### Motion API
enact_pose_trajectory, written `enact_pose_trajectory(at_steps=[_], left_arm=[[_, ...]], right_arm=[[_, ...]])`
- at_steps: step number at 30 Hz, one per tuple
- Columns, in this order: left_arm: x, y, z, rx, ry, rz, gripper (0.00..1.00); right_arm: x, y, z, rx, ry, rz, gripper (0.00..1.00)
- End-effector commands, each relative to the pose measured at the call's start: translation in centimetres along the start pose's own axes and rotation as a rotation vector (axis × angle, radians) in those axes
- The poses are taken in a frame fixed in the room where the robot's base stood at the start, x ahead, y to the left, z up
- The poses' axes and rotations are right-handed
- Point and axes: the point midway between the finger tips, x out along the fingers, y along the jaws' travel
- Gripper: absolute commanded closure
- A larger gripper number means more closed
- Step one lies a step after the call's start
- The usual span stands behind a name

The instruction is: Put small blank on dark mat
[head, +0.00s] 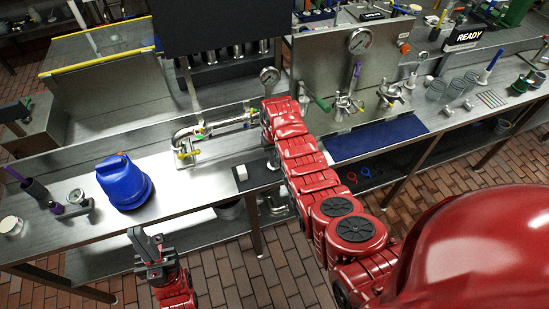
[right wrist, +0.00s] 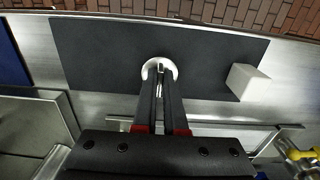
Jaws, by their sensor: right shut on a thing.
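The small blank (right wrist: 146,70), a pale round disc, is between the fingertips of my right gripper (right wrist: 160,72) in the right wrist view. My right gripper is shut on it, over the middle of the dark mat (right wrist: 95,60). I cannot tell whether the disc touches the mat. In the head view the dark mat (head: 258,180) lies at the bench's front edge, partly hidden by my right arm. My left gripper (head: 146,236) is empty in front of the bench and looks open.
A white block (right wrist: 247,82) stands at one corner of the mat. A blue container (head: 124,183) stands on the bench at left. A blue mat (head: 376,138) lies to the right.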

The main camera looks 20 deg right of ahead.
Motion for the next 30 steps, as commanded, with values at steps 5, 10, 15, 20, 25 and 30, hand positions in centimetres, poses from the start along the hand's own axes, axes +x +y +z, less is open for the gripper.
enact_pose_trajectory(at_steps=[5,10,15,20,25,30], left_arm=[[0.5,0.0,-0.1,0.000,0.000,0.000,1.00],[0.5,0.0,-0.1,0.000,0.000,0.000,1.00],[0.2,0.0,0.0,0.000,0.000,0.000,1.00],[0.2,0.0,0.0,0.000,0.000,0.000,1.00],[0.2,0.0,0.0,0.000,0.000,0.000,1.00],[0.3,0.0,-0.1,0.000,0.000,0.000,1.00]], right_arm=[[0.8,0.0,0.1,0.000,-0.002,0.000,1.00],[1.0,0.0,0.1,-0.001,-0.001,0.000,1.00],[1.2,0.0,0.1,-0.001,-0.001,0.000,1.00],[1.2,0.0,0.1,0.000,-0.001,0.000,0.71],[1.2,0.0,0.1,-0.001,-0.001,0.000,0.61],[1.1,0.0,0.1,0.000,-0.001,0.000,0.61]])
